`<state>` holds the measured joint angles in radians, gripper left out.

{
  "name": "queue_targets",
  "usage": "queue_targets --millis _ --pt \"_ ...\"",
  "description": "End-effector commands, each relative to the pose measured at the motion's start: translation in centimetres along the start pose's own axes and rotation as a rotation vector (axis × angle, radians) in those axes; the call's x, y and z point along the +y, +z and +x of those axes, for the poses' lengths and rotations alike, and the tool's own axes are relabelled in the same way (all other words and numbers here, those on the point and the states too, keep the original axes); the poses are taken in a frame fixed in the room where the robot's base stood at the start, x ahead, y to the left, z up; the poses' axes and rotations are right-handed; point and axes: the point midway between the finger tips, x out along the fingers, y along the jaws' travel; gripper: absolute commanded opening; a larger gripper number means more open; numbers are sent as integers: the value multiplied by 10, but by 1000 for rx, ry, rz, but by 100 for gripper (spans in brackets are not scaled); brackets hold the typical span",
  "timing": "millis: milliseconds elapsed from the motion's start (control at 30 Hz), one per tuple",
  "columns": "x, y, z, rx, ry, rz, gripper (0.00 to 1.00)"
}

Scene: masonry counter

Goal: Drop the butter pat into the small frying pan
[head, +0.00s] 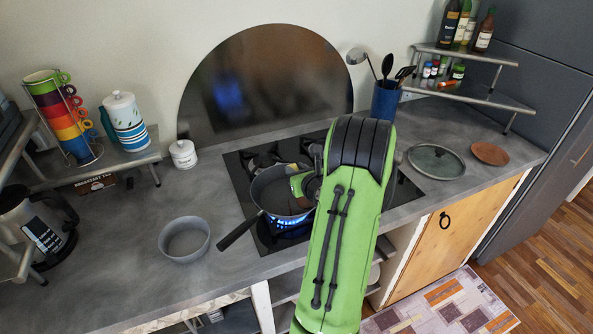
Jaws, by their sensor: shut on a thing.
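The small frying pan (258,190) is dark, with its handle pointing to the lower left, and sits on the black hob. My green arm reaches in from the lower right. My gripper (295,190) is over the right part of the pan, partly hidden behind my arm. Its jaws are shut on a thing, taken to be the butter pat. The butter pat itself cannot be made out, and the fingertips are too small and covered to see clearly.
A grey bowl (184,240) stands left of the pan handle. A lidded white jar (183,154) is further back. A glass lid (436,162) and a brown round board (490,153) lie to the right. A blue utensil holder (386,100) stands behind my arm.

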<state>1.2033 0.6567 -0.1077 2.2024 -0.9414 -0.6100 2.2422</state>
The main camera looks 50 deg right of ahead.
Motion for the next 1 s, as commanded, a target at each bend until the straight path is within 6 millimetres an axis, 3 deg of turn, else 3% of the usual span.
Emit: queue_targets --millis 167,200,400,733,867,1000 --pt "0 2 -1 -1 0 0 0" --pt "0 2 -1 -1 0 0 31" --pt "0 3 -1 -1 0 -1 58" --pt "-1 2 -9 0 -3 0 58" --pt "-2 1 -37 -1 -8 3 58" --pt "-2 1 -78 -1 -8 3 58"
